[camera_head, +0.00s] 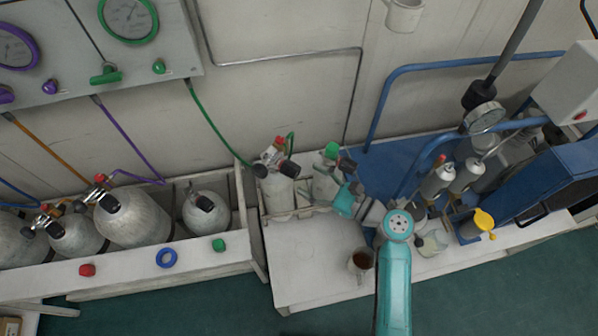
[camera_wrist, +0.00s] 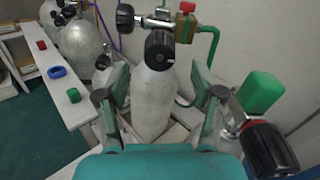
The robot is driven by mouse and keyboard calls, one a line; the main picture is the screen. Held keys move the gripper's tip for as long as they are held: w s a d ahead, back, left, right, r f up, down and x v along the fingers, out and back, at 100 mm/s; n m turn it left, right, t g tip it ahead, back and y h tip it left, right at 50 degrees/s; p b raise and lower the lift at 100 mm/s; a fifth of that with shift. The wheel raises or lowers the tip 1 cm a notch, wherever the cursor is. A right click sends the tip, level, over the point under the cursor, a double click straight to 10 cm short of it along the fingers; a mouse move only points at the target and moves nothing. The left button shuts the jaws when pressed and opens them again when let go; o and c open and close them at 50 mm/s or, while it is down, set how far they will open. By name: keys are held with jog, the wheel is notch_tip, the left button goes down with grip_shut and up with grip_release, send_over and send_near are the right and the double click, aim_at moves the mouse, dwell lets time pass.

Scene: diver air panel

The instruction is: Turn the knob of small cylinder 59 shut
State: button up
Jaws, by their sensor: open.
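No number is readable, so I cannot tell which cylinder is 59. A grey cylinder (camera_head: 278,192) with a red knob, black knobs and a green hose stands at the rack's left; the wrist view shows this cylinder (camera_wrist: 152,100) upright in the middle, its black knob (camera_wrist: 159,48) facing me. A second cylinder (camera_head: 325,187) with a green block (camera_head: 332,150) and black knob (camera_head: 347,164) stands to its right; its green block (camera_wrist: 262,92) and black knob (camera_wrist: 269,149) show at right. My gripper (camera_head: 345,198) is open beside the second cylinder; its fingers (camera_wrist: 160,88) frame the first cylinder, apparently without contact.
Large cylinders (camera_head: 135,217) lie in a trough at left. Red, blue and green pieces lie on its edge.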

jog(key=v, duration=0.6)
jog(key=shift+d, duration=0.3)
jog(key=shift+s, duration=0.2)
